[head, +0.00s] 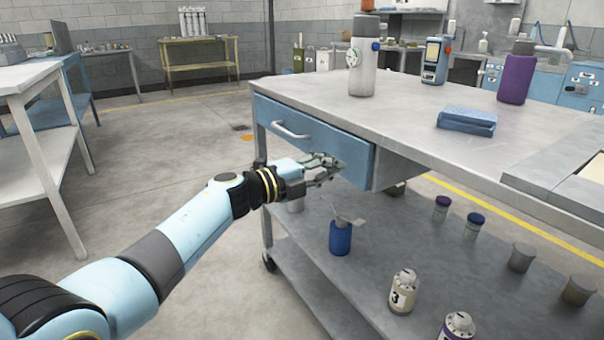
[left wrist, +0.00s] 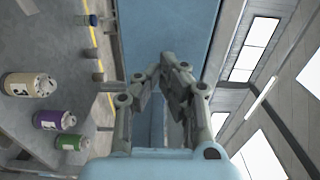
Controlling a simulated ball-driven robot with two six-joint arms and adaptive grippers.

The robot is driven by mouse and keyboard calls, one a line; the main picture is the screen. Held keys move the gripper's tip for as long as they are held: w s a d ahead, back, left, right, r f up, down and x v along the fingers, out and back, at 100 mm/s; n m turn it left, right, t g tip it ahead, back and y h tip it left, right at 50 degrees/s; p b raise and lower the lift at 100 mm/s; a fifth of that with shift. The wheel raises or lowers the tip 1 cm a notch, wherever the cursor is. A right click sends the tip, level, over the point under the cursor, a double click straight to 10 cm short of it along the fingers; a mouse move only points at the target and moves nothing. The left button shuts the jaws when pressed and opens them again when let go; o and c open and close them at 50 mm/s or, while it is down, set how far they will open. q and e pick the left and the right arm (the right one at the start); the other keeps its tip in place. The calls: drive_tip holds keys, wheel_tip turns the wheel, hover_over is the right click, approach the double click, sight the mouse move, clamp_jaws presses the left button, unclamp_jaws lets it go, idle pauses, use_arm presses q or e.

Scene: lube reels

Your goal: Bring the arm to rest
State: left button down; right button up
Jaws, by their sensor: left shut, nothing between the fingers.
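My left arm (head: 190,230) reaches in from the lower left in the head view. Its gripper (head: 335,165) is in front of the blue drawer front of the workbench (head: 345,150), near the drawer's right end. In the left wrist view the gripper (left wrist: 172,62) has its fingers drawn together with nothing held. The blue drawer panel (left wrist: 165,25) fills the space beyond the fingers there. Whether the fingers touch the drawer cannot be told. My right gripper is not in view.
The lower shelf (head: 370,265) holds a blue pot (head: 340,237) and several small containers. Floor to the left (head: 150,150) is clear.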

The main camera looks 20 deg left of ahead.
use_arm(q)
drive_tip(key=p+v, duration=0.2)
drive_tip(key=v, duration=0.9)
drive_tip(key=s+a+f+n+g+y, duration=0.1)
drive_tip(key=s+a+f+n+y, duration=0.15)
drive_tip(key=s+f+n, duration=0.45)
drive_tip(key=s+a+f+n+g+y, duration=0.1)
drive_tip(key=s+a+f+n+y, duration=0.15)
drive_tip(key=s+f, duration=0.9)
drive_tip(key=s+a+f+n+y, duration=0.1)
drive_tip(key=s+f+n+y, duration=0.4)
drive_tip(key=f, duration=0.8)
drive_tip(key=s+a+f+n+g+y, duration=0.1)
drive_tip(key=s+f+n+g, duration=0.2)
drive_tip(key=s, duration=0.9)
drive_tip(key=s+a+f+n+g, duration=0.2)
drive_tip(key=s+f+n+g, duration=0.2)
drive_tip(key=s+f, duration=0.3)
drive_tip(key=s+a+f+n+g+y, duration=0.1)
drive_tip(key=s+f+n+g, duration=0.3)
drive_tip(key=s, duration=1.3)
drive_tip(key=shift+s+a+f+y+p, duration=0.2)
drive_tip(key=shift+s+f+y+p, duration=0.1)
drive_tip(key=shift+f+p, duration=0.15)
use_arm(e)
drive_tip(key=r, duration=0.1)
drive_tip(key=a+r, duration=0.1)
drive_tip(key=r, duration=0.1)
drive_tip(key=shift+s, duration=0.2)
